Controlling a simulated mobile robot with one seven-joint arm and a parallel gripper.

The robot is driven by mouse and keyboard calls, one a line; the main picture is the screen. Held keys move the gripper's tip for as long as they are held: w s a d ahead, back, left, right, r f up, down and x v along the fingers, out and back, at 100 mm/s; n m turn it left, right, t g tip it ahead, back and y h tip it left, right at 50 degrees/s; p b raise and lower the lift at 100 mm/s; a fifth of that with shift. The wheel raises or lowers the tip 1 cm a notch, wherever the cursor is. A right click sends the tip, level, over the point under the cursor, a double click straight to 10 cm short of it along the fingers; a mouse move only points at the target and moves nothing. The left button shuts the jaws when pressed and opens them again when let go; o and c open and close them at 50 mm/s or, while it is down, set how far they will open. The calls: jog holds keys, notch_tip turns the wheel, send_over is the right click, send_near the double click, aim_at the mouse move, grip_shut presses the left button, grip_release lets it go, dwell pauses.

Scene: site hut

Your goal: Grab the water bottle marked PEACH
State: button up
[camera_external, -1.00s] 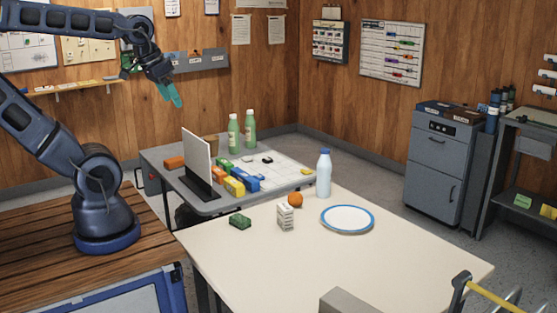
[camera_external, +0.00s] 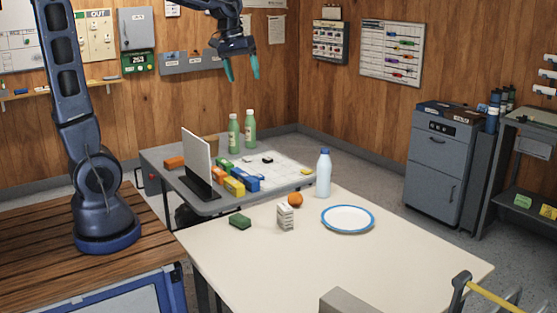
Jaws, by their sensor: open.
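My gripper (camera_external: 243,78) is open and empty, fingers pointing down, high above the grey table and the bottles in the picture. Two green bottles with pale caps stand upright side by side at the back of the grey table: a left one (camera_external: 233,133) and a right one (camera_external: 250,130). A pale bottle with a blue cap (camera_external: 323,175) stands upright at the back of the cream table. No marking on any bottle is readable at this size, so I cannot tell which says PEACH.
A white upright panel (camera_external: 197,160) and several coloured boxes stand on the grey table (camera_external: 160,154) in front of the green bottles.

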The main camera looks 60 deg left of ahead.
jog(key=w+f+n, duration=0.2)
jog(key=w+f, duration=0.1)
jog(key=w, duration=0.7)
jog(key=n+g, duration=0.3)
jog(key=n, duration=0.4)
send_near(325, 149)
jog(key=shift+s+a+f+h, duration=0.25)
jog(key=shift+a+f+h, duration=0.15)
jog(key=shift+f, duration=0.35)
jog(key=shift+w+f, duration=0.2)
jog(key=shift+f, duration=0.25)
jog(key=f, duration=0.3)
jog(key=d+f, duration=0.1)
jog(key=f, duration=0.6)
jog(key=shift+s+d+f, duration=0.15)
jog(key=shift+s+d, duration=0.05)
jog(key=shift+d, duration=0.2)
grip_shut()
